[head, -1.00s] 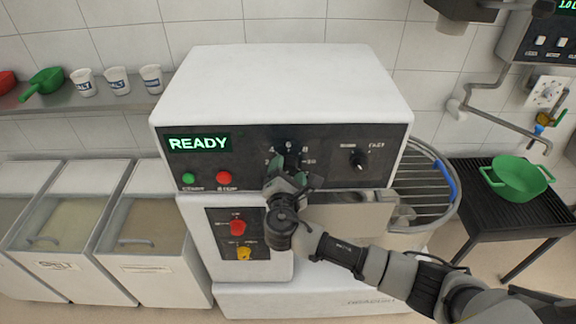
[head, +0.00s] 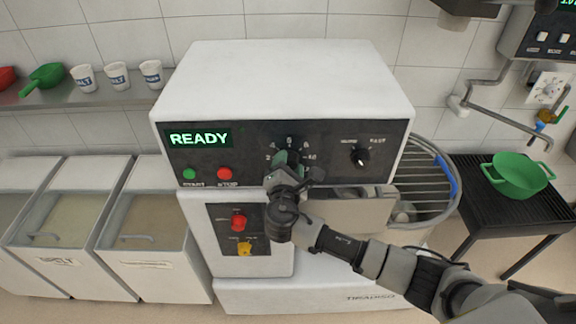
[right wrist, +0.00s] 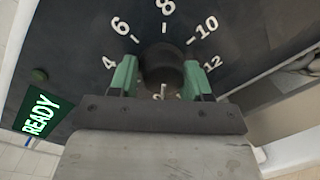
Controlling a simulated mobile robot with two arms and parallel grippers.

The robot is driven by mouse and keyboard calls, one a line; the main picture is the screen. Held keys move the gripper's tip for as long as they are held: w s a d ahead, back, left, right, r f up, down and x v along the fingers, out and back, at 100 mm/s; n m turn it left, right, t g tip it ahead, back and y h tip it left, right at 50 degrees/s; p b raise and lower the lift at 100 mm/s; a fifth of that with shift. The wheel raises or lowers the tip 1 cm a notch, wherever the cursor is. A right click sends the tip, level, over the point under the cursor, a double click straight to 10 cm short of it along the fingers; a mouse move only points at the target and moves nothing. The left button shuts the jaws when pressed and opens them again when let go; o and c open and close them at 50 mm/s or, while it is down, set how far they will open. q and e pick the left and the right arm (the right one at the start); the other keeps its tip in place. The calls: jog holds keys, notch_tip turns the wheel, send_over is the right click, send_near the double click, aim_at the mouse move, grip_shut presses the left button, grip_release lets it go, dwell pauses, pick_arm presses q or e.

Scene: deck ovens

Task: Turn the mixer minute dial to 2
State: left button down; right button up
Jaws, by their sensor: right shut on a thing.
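The mixer minute dial is a round black knob (right wrist: 162,66) on the mixer's dark front panel, ringed by white numbers. In the right wrist view 4, 6, 8, 10 and 12 are readable around it. A white mark below the knob is partly hidden by the gripper, and I cannot tell where the pointer stands. My right gripper (right wrist: 160,80) is shut on the knob, one green finger on each side. In the head view the right gripper (head: 289,168) covers most of the dial. My left gripper is not in view.
The panel also has a lit READY display (head: 199,138), a green start button (head: 189,173), a red stop button (head: 224,173) and a second black knob (head: 360,156). Below are a red knob (head: 238,222) and a yellow one (head: 244,248). A wire bowl guard (head: 428,180) is at right.

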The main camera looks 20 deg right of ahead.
jog(key=shift+s+f+m+g+y+b, duration=0.15)
jog(key=shift+f+m+y+b, duration=0.1)
jog(key=shift+m+b, duration=1.5)
jog(key=shift+f+m+g+y+b, duration=0.2)
jog(key=shift+m+b, duration=1.05)
jog(key=shift+m, duration=1)
jog(key=o, duration=0.7)
jog(key=shift+r, duration=0.1)
jog(key=shift+o, duration=0.6)
jog(key=shift+d+r, duration=0.1)
jog(key=shift+r, duration=0.05)
jog(key=f+b+v, duration=0.1)
jog(key=b+v, duration=0.1)
jog(key=v, duration=0.8)
jog(key=shift+s+r+b, duration=0.35)
jog(key=shift+r+b, duration=0.05)
jog(key=shift+r, duration=0.05)
